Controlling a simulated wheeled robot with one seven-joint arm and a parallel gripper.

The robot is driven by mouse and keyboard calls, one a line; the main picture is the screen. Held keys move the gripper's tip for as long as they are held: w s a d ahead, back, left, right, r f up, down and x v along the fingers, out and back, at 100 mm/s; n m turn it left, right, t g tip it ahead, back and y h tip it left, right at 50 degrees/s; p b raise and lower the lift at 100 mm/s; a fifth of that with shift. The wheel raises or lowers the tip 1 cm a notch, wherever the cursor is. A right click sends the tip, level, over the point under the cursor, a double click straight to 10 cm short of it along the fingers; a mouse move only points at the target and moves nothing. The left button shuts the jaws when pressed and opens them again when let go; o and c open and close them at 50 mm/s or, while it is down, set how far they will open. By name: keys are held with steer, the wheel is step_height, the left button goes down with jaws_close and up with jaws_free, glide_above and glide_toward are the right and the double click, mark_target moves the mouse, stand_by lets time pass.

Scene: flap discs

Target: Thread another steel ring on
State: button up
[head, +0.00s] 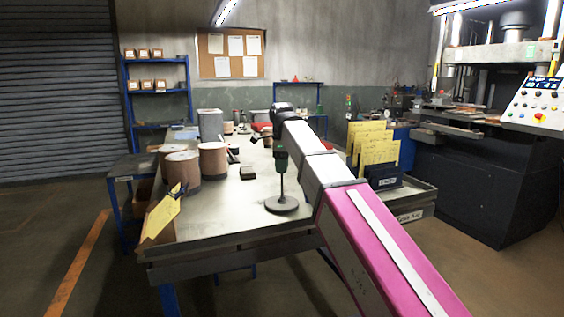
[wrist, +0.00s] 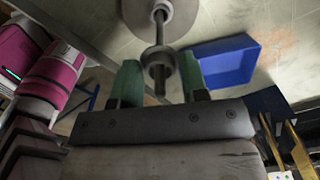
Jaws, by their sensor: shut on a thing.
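A spindle stand with a round grey base (head: 282,206) and a thin upright post (head: 282,185) stands on the workbench. In the wrist view its base (wrist: 172,14) is at the top, and the post (wrist: 160,32) runs down between my fingers. My gripper (head: 280,154) is over the stand, its green fingertips also in the wrist view (wrist: 158,76). It is shut on a steel ring (wrist: 157,58). The ring appears to be around the post, above the base, with the post's end showing past it. In the head view the ring is hidden by my fingers.
A blue tray (wrist: 226,62) lies beside the stand. Brown drums (head: 212,160) stand at the bench's left, with a yellow card (head: 162,213) in front. A rack of yellow sheets (head: 376,150) is right of my arm.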

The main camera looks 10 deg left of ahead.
steer(key=shift+f, duration=1.1)
steer(key=o, duration=1)
steer(key=shift+c, duration=0.2)
steer(key=shift+r, duration=0.15)
step_height(320, 180, up, 11)
steer(key=shift+f, duration=0.2)
